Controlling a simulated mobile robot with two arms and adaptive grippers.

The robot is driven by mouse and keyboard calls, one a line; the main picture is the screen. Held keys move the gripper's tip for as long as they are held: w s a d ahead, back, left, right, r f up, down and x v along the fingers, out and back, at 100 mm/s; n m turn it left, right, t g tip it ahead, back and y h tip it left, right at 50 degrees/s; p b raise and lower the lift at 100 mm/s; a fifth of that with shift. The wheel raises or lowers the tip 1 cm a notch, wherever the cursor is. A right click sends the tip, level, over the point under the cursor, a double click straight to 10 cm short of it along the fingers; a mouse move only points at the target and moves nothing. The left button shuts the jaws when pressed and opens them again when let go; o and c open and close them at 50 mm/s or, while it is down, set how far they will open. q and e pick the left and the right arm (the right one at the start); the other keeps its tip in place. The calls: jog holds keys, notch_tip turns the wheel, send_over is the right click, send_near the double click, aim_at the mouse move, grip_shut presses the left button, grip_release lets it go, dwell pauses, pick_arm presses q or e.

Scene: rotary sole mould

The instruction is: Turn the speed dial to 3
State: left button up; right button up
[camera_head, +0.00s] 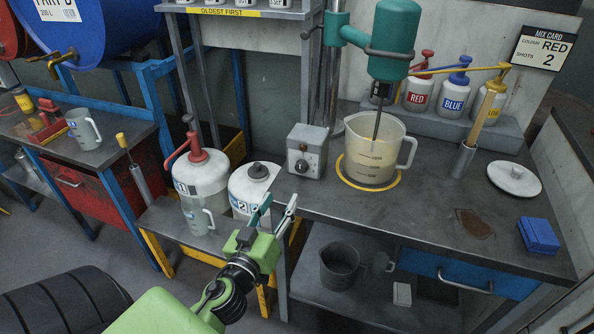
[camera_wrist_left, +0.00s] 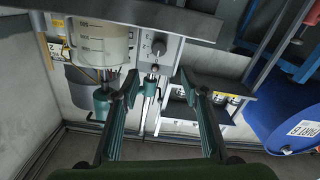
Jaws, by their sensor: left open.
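The speed dial (camera_head: 302,166) is a small dark knob on the front of a grey control box (camera_head: 312,138), which stands on the bench's left end beside the mixer. The dial also shows in the left wrist view (camera_wrist_left: 158,47), ahead between the fingers. My left gripper (camera_head: 277,211) is open and empty, in front of the bench, below and left of the box and apart from it. In the left wrist view the open fingers (camera_wrist_left: 159,80) point toward the box. My right gripper is not in view.
A teal mixer (camera_head: 393,40) has its shaft in a clear jug (camera_head: 370,150) right of the box. Red, blue and yellow bottles (camera_head: 452,95) stand behind. White containers 1 (camera_head: 200,175) and 2 (camera_head: 247,185) stand low at left. The bench front edge lies near my gripper.

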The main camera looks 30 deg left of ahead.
aim_at(300, 169)
pick_arm(q)
jog(key=p+x, duration=0.3)
jog(key=x, duration=0.8)
jog(key=shift+w+a, duration=0.15)
jog(key=shift+w, duration=0.6)
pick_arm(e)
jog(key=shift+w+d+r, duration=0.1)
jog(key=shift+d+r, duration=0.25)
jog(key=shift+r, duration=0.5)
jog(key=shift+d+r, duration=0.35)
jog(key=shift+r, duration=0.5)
pick_arm(q)
jog(key=c, duration=1.1)
